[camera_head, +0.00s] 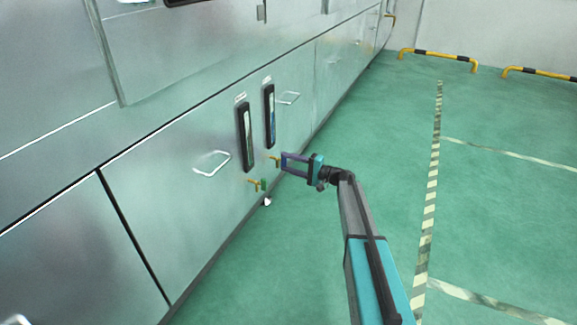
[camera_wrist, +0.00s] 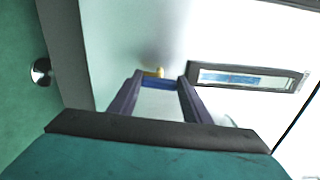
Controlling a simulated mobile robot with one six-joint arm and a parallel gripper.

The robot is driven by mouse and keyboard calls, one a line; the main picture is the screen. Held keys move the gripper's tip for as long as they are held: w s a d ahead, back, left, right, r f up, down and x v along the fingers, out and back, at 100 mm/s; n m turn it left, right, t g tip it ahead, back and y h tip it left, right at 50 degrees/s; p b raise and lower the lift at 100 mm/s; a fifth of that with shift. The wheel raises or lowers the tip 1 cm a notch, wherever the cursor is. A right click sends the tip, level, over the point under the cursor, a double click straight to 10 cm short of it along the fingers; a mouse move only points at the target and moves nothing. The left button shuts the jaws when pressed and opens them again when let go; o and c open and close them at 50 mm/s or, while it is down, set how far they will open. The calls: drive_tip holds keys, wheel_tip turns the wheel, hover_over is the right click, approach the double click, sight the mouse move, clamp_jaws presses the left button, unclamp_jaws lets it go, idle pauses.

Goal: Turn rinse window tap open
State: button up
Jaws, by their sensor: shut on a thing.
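Two upright black-framed sight windows are on the metal cabinet front: a left one (camera_head: 246,137) and a right one (camera_head: 269,116), with blue in its lower part. Their small labels are unreadable, so I cannot tell which is the rinse window. A brass tap with a green handle (camera_head: 263,184) is below the left window. My gripper (camera_head: 283,162) is at the tap below the right window. In the wrist view, its fingers are shut on the blue handle (camera_wrist: 160,84) of this brass tap (camera_wrist: 153,72). Fingers partly hide the handle; its turn angle is unclear.
Wire handles stick out on the cabinet, one left (camera_head: 212,164) and one right (camera_head: 288,97). A shiny round foot (camera_head: 267,202) is low at the cabinet's base. The green floor (camera_head: 480,210) to the right is clear, up to yellow-black barriers (camera_head: 438,57) at the back.

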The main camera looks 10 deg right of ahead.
drive_tip(key=shift+n, duration=0.5)
drive_tip(key=o, duration=1)
drive_tip(key=shift+o, duration=0.2)
drive_tip(key=shift+d, duration=0.1)
drive_tip(key=p+v, duration=0.4)
drive_tip(key=v, duration=0.9)
drive_tip(key=shift+s+d+p, duration=0.3)
drive_tip(key=shift+p, duration=0.05)
drive_tip(key=shift+a+r, duration=0.1)
